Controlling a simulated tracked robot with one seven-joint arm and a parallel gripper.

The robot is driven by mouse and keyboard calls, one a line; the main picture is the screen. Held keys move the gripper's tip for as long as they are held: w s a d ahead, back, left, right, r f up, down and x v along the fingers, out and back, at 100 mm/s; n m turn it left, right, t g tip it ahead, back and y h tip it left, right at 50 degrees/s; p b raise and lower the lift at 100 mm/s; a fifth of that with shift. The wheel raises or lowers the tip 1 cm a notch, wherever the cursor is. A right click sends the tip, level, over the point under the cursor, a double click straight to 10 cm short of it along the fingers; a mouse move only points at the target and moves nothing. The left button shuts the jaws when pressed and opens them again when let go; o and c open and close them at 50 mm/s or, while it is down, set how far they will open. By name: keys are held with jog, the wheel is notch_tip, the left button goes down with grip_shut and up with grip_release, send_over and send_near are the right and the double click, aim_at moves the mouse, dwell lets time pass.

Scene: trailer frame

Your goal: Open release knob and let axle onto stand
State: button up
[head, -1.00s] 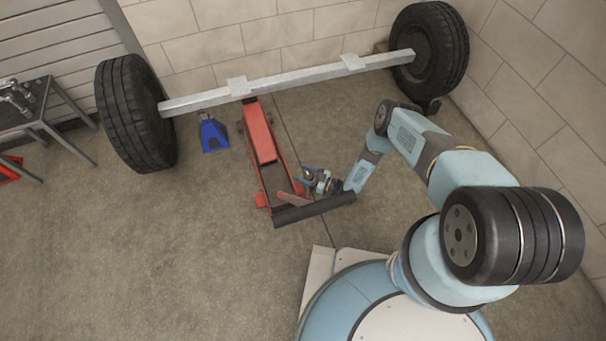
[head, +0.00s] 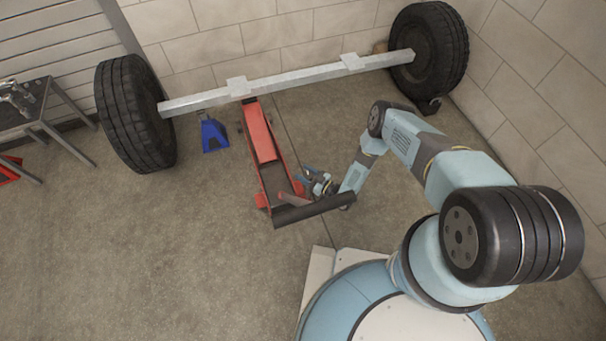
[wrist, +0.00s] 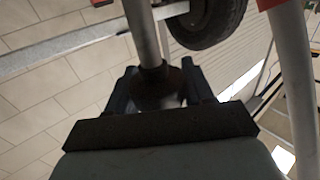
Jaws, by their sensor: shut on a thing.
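The grey axle beam (head: 300,79) with two black tyres spans the back, its left part over the head of the red floor jack (head: 262,140). The blue stand (head: 213,134) is on the floor left of the jack, near the beam. In the wrist view my gripper (wrist: 160,88) is shut on the dark round knob (wrist: 172,78) at the end of a grey rod. The fingers partly hide the knob. Whether the axle touches the stand is unclear.
A metal bench (head: 28,103) stands at the left, with a red thing under it. A tiled wall is close behind the axle and at the right. The floor left of the jack is largely clear.

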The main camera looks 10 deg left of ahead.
jog(key=shift+s+f, duration=0.1)
jog(key=shift+s, duration=0.2)
jog(key=o, duration=0.7)
jog(key=shift+o, duration=1.4)
jog(key=shift+w, duration=0.1)
